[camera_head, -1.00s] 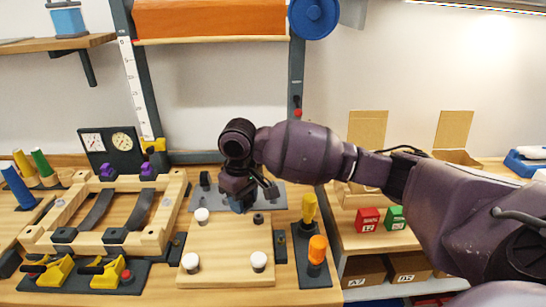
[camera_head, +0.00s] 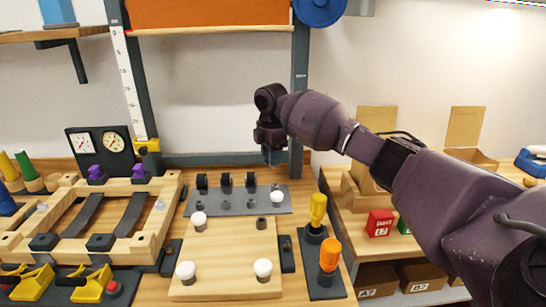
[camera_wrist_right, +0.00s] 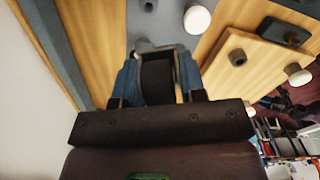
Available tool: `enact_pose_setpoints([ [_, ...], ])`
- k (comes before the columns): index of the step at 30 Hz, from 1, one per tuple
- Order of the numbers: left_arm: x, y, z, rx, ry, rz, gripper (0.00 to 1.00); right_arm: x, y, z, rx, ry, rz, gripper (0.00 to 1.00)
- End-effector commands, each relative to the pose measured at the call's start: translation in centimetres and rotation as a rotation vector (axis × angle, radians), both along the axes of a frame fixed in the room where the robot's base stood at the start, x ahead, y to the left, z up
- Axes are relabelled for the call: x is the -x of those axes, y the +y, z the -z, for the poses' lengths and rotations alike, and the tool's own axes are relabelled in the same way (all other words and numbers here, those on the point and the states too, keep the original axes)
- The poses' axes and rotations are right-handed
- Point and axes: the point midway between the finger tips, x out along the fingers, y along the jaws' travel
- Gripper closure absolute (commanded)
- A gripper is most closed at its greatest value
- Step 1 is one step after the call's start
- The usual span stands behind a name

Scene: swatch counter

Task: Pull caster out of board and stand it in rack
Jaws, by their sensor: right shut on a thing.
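My right gripper (camera_head: 271,157) is raised above the back of the grey rack (camera_head: 236,209). In the right wrist view its blue fingers (camera_wrist_right: 160,80) are shut on a black-wheeled caster (camera_wrist_right: 157,80); the head view hardly shows it. Several dark casters stand along the rack's back row, one of them at its left end (camera_head: 202,182). The wooden board (camera_head: 225,250) lies in front of the rack. It bears white-topped pieces (camera_head: 198,219) and a dark socket with nothing in it (camera_head: 262,223). My left gripper is out of view.
A yellow-handled tool (camera_head: 317,211) and an orange-handled one (camera_head: 329,255) stand in a dark holder right of the board. A wooden frame (camera_head: 150,225) stands at left, with yellow clamps (camera_head: 92,287) in front. A post (camera_head: 299,90) rises behind the gripper.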

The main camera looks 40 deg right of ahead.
Motion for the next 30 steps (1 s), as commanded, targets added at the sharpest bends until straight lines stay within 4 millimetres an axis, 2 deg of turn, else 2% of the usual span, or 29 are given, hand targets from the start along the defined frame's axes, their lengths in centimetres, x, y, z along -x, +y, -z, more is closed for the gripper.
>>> enact_pose_setpoints([
  [1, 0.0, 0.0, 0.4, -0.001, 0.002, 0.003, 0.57, -0.3, -0.6, 0.5, -0.001, 0.003, -0.028, 0.91],
  [6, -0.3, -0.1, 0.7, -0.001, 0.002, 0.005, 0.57, -0.9, -1.7, 0.6, -0.001, 0.001, -0.113, 0.91],
  [14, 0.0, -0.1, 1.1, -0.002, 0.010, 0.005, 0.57, -1.0, -2.1, 1.0, 0.000, 0.000, -0.140, 0.91],
  [24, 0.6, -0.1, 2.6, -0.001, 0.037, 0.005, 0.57, -1.0, -2.1, 3.9, 0.000, 0.004, -0.138, 0.91],
  [30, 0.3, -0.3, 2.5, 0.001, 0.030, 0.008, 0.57, -1.0, -2.1, 5.5, -0.001, 0.003, -0.138, 0.91],
])
